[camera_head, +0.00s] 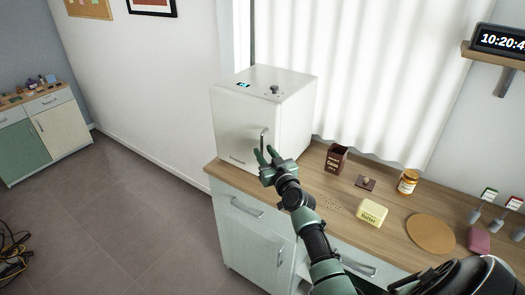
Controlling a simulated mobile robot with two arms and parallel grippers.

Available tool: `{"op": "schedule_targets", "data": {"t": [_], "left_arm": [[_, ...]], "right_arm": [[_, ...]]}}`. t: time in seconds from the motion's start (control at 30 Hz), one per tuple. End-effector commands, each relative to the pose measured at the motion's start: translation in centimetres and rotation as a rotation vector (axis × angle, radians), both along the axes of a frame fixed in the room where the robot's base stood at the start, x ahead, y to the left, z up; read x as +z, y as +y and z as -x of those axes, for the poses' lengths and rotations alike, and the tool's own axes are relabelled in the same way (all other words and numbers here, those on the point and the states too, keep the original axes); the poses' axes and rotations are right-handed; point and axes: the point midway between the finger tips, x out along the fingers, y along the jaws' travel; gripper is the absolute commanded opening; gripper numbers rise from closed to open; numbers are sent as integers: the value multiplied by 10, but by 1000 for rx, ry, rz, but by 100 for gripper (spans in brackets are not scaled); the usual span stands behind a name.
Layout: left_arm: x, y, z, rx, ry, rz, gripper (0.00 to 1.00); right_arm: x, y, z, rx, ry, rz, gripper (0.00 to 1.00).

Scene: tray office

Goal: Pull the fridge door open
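The fridge (237,118) is a small white box on the left end of the wooden counter. Its door faces the front left and looks shut. A thin upright metal handle (264,136) is near the door's right edge. My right gripper (263,151) is at the lower end of this handle, with its two green fingers spread apart. The fingertips appear to be on either side of the handle's lower end; I cannot tell whether they touch it. My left gripper is not in view.
On the counter (395,252), right of the fridge, are a brown carton (336,158), a jar (407,182), a butter pack (372,212) and a round board (430,232). A curtain hangs behind. The floor (150,215) left of the counter is clear; cables (12,250) lie farther left.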

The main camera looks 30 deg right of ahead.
Motion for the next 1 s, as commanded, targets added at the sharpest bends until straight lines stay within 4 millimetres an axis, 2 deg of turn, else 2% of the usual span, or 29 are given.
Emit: {"op": "schedule_targets", "data": {"t": [0.13, 0.4, 0.43, 0.5, 0.53, 1.0], "left_arm": [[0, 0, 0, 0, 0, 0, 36], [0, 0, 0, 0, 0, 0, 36], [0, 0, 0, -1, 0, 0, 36], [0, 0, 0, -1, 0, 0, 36], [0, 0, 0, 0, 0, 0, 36], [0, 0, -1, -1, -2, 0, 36]], "right_arm": [[0, -2, -11, 1, 1, 1, 31], [-1, -2, -12, 1, 1, 1, 31], [-1, -2, -12, 1, 1, 1, 25], [-1, -2, -12, 0, 2, 1, 6], [-1, -2, -12, 0, 2, 1, 0], [-1, -2, -12, 0, 2, 1, 0]]}}
